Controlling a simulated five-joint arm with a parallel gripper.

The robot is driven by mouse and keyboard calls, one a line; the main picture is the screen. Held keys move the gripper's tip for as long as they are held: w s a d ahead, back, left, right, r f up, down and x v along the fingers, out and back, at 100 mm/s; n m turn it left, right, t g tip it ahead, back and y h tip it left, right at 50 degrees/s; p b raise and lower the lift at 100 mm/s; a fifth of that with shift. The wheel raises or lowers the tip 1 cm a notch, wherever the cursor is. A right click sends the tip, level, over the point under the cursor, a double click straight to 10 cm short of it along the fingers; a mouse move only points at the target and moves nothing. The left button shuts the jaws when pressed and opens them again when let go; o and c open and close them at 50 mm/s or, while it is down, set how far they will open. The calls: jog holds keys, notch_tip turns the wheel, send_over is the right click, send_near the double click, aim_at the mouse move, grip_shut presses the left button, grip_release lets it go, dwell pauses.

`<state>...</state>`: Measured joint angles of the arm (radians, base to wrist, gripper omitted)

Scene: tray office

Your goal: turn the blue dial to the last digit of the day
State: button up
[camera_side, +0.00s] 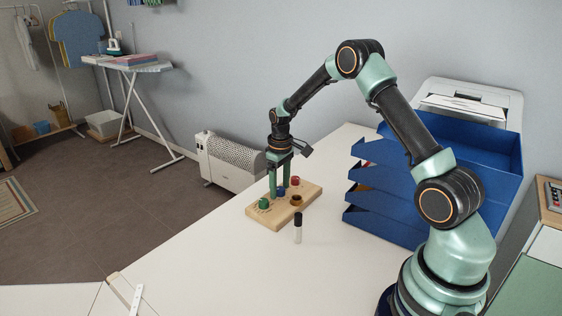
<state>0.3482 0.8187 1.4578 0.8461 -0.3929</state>
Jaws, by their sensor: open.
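A light wooden board (283,213) lies on the white table and carries several coloured dials. The blue dial (281,191) is small and partly hidden by my gripper. A green dial (263,203) is to its left, a red dial (295,181) to its right, and a brown dial (296,200) nearer the camera. My gripper (279,193) points straight down, open, with its fingertips low over the board by the blue dial. I cannot tell whether they touch it. Any digits on the dials are too small to read, and no date display can be made out.
A black-and-white marker (298,228) stands upright just in front of the board. Stacked blue trays (388,207) stand on the right, with a white printer (470,100) behind. A white heater (229,162) is beyond the table's edge. The table's front is mostly clear.

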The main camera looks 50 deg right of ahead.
jog(key=shift+f, duration=0.1)
grip_shut()
jog(key=shift+m, duration=0.3)
jog(key=m, duration=1.1)
jog(key=shift+g, duration=0.3)
jog(key=shift+m, duration=0.3)
